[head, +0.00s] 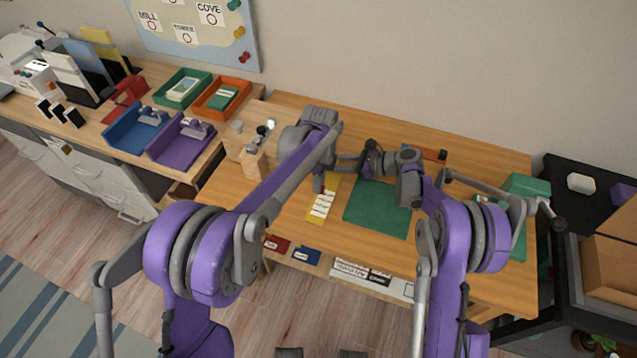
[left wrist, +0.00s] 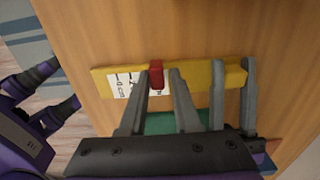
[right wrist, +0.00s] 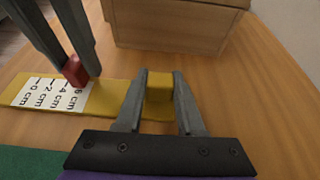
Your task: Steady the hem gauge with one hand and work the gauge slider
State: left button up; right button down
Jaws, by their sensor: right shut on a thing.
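The hem gauge (head: 322,207) is a yellow strip with a white centimetre scale, lying on the wooden desk. A raised yellow block (right wrist: 159,88) stands at its far end. My right gripper (right wrist: 159,80) is shut on this block, one finger on each side. The red slider (left wrist: 155,74) sits near the 6 cm mark and also shows in the right wrist view (right wrist: 75,70). My left gripper (left wrist: 160,78) is open, its fingers straddling the slider, with a gap to one finger. Whether the other finger touches it I cannot tell. My arms partly hide the gauge in the head view.
A green mat (head: 378,210) lies right beside the gauge. A wooden block stand (head: 252,160) is to the left. Red (head: 276,244) and blue (head: 306,254) cards lie at the front edge. The desk behind is mostly clear.

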pick_arm(q)
jog(key=o, duration=0.4)
notch_tip(320, 180, up, 12)
dwell(0.5)
pick_arm(e)
jog(key=shift+c, duration=2.2)
grip_release()
